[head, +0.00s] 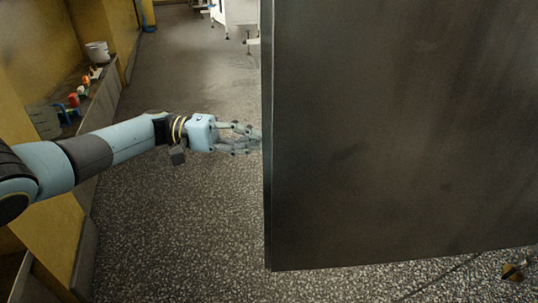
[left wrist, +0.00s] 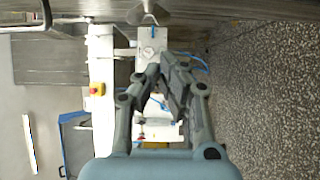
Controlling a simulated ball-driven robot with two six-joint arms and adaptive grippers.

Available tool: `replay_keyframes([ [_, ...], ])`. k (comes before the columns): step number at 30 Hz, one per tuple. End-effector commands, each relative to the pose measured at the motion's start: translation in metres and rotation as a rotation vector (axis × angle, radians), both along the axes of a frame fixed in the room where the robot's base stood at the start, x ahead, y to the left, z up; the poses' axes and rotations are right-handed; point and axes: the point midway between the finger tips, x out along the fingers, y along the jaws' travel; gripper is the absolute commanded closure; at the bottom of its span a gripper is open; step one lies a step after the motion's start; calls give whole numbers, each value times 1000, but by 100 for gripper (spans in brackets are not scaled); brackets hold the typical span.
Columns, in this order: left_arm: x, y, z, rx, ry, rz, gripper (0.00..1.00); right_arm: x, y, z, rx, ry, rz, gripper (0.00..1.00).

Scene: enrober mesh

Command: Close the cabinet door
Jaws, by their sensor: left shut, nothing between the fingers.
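The cabinet door (head: 400,140) is a large dark grey panel filling the right half of the head view. Its near vertical edge runs down the middle of the picture, and I cannot see its hinges or the cabinet body. My left gripper (head: 258,141) reaches in from the left, with its fingertips at the door's left edge. I cannot tell whether they touch it or pass behind it. In the left wrist view the left gripper (left wrist: 166,82) is shut with nothing between its fingers. My right gripper is not in view.
A yellow wall (head: 35,50) with a low ledge stands at the left. The ledge holds a white bucket (head: 97,52) and several small coloured items. White equipment (head: 236,12) stands at the far back. The speckled floor (head: 190,230) between wall and door is clear.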

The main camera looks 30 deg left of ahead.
Motion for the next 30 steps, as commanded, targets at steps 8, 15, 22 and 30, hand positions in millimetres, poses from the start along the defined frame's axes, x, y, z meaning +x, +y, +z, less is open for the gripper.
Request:
replay_keyframes([
  [8,-3,-44,-3,1,5,0,100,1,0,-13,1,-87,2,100],
  [15,-20,-56,-2,2,2,1,100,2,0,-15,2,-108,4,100],
  [22,-21,-57,-1,2,2,2,100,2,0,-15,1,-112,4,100],
  [30,-23,-58,-1,1,3,6,100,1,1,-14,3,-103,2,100],
])
